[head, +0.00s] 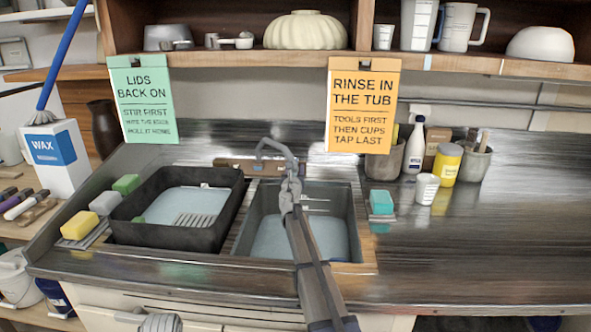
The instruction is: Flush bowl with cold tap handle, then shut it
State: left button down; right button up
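A grey sink bowl (351,215) is sunk in the metal counter, with a pale bluish bottom. A grey curved tap spout (271,143) rises behind it. A brownish tap plate (232,165) is at the back of the sink. My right arm crosses the sink bowl from the bottom, and its gripper (291,183) is at the tap, just below the spout. The gripper overlaps the tap, so I cannot make out the cold handle, finger opening or contact. No running stream is discernible. Part of my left gripper (160,323) shows at the bottom edge; its fingers are unclear.
A black tub (118,232) stands left of the sink bowl, with sponges beside it. A teal and white sponge block (381,203) sits to the right. Bottles, cups and pots line the back right. Two signs hang from the shelf. The right counter (480,250) is clear.

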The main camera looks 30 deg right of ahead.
jog(key=shift+w+d, duration=0.3)
jog(key=shift+w, duration=0.1)
grip_shut()
dwell(0.4)
